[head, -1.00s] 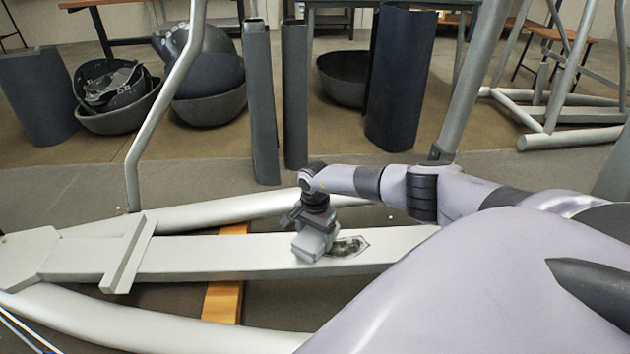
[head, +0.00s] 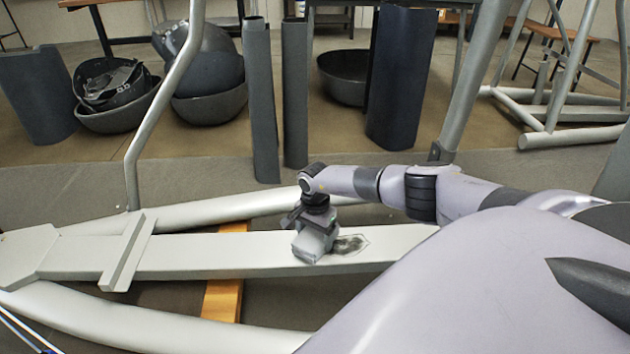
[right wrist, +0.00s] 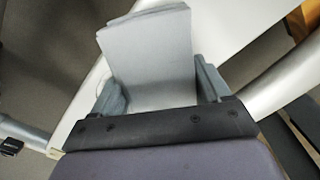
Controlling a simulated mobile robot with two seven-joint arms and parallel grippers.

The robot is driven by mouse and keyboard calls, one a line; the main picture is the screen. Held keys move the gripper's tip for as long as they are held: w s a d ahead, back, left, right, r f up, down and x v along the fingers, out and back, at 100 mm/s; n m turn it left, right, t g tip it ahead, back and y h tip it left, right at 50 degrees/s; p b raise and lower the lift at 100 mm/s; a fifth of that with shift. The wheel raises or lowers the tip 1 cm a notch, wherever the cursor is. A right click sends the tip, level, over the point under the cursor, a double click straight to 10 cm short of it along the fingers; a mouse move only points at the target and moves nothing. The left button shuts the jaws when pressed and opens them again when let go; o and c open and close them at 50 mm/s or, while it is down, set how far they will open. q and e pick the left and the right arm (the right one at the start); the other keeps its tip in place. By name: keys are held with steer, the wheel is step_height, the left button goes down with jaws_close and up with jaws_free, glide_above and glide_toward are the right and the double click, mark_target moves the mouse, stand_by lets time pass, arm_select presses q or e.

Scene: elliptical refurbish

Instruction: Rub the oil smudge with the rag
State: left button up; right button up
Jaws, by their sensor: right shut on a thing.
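The oil smudge (head: 350,244) is a dark patch on the light grey flat beam (head: 205,257) of the metal frame. My right gripper (head: 313,234) is over the beam, just left of the smudge, and is shut on the rag (head: 312,247). The rag is a pale grey folded block at the beam's surface; it seems to touch the beam and may cover the smudge's left edge. In the right wrist view the rag (right wrist: 150,55) sits between the two fingers, and the smudge is not visible there. My left gripper is not in view.
A raised crossbar (head: 127,253) lies across the beam at left. Curved tubes (head: 240,208) run beside the beam, and an upright bent tube (head: 150,125) rises at left. An orange wooden piece (head: 223,295) lies below. Grey panels and bowls (head: 212,106) stand behind.

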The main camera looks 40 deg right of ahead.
mark_target(342, 245)
steer(key=shift+f+b, duration=0.4)
steer(key=shift+f, duration=0.2)
steer(key=shift+d, duration=0.1)
steer(key=shift+s+d+r+p, duration=0.2)
steer(key=shift+s+d+p, duration=0.4)
steer(key=shift+s+d, duration=0.6)
steer(key=shift+s+d+f, duration=0.1)
steer(key=shift+s+d, duration=0.55)
steer(key=shift+d, duration=0.25)
steer(key=shift+s+d, duration=1.95)
steer(key=shift+d, duration=0.3)
steer(key=shift+s+d, duration=1.15)
steer(key=shift+d, duration=0.25)
steer(key=shift+f, duration=0.1)
steer(key=shift+w+a+b, duration=0.3)
steer(key=shift+w+a, duration=0.95)
steer(key=shift+a, duration=0.25)
steer(key=shift+w+a+b, duration=0.35)
steer(key=shift+w+a, duration=0.95)
steer(key=shift+a, duration=0.25)
